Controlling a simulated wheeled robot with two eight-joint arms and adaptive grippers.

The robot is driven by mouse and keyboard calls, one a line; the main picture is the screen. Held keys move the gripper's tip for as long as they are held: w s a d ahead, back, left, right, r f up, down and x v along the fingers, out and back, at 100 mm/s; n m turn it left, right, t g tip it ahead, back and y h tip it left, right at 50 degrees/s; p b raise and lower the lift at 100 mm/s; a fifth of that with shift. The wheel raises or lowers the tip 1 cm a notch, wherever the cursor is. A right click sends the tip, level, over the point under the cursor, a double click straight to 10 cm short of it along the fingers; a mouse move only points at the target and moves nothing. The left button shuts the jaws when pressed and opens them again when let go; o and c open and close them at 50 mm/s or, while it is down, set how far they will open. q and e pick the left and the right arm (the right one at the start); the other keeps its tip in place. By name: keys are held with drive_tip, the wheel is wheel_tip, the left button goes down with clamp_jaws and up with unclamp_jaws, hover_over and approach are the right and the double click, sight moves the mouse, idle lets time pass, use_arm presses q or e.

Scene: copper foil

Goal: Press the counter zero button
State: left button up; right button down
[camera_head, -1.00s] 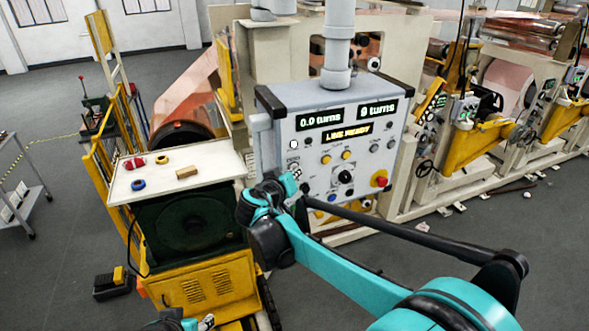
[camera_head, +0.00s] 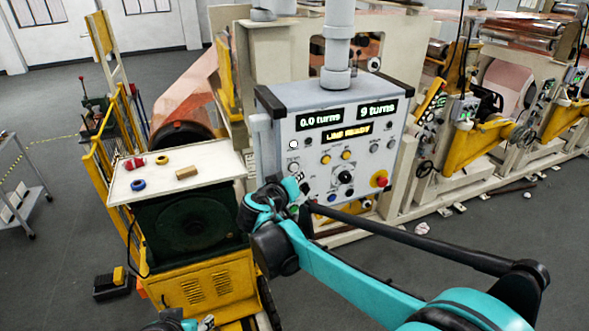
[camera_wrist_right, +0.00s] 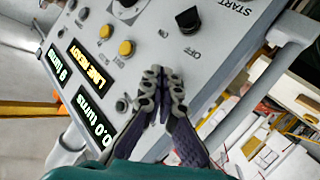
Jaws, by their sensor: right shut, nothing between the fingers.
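The grey control panel (camera_head: 365,120) stands at the centre of the head view. Its displays read 0.0 turns (camera_head: 319,119), 9 turns (camera_head: 377,108) and LINE READY (camera_head: 347,133). I cannot read which control is the counter zero. My right gripper (camera_head: 299,187) is at the panel's lower left, shut and empty; its fingertips (camera_wrist_right: 161,72) point at the panel, contact unclear. They hide part of its face. My left gripper (camera_head: 206,322) barely shows at the bottom edge.
A red and yellow button (camera_head: 380,179) is at the panel's lower right. Left of the panel, a white-topped stand (camera_head: 215,167) carries blue and yellow rings, a red item and a tan block (camera_head: 187,173). A grey post (camera_head: 338,45) rises above the panel.

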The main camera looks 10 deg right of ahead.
drive_tip(key=s, duration=0.2)
drive_tip(key=s+d, duration=0.1)
drive_tip(key=s, duration=0.1)
drive_tip(key=shift+s+d, duration=0.15)
drive_tip(key=shift+s, duration=0.2)
drive_tip(key=shift+f, duration=0.1)
idle(0.9)
drive_tip(key=s+d+f+g+y+b, duration=0.1)
drive_tip(key=s+d+f+b, duration=0.2)
drive_tip(key=s+f+b, duration=0.4)
drive_tip(key=s+d+f+g+y+b, duration=0.1)
drive_tip(key=s+d+f+g+b, duration=0.15)
drive_tip(key=f+b, duration=0.45)
drive_tip(key=s+d+f+g+b, duration=0.1)
drive_tip(key=s+d+f+b, duration=0.3)
drive_tip(key=f, duration=0.7)
drive_tip(key=s+f+y+b, duration=0.1)
drive_tip(key=s+f+b, duration=0.3)
drive_tip(key=f, duration=0.3)
drive_tip(key=s+a+f+y+b, duration=0.1)
drive_tip(key=s+f+y+b, duration=0.1)
drive_tip(key=s+f+b, duration=0.3)
drive_tip(key=s+f+g+y+b, duration=0.1)
drive_tip(key=s+f+b, duration=0.3)
drive_tip(key=f+b, duration=0.3)
wheel_tip(320, 180, down, 3)
drive_tip(key=shift+s+a+f+y, duration=0.15)
drive_tip(key=shift+a+f+y, duration=0.05)
drive_tip(key=shift+a+y, duration=0.2)
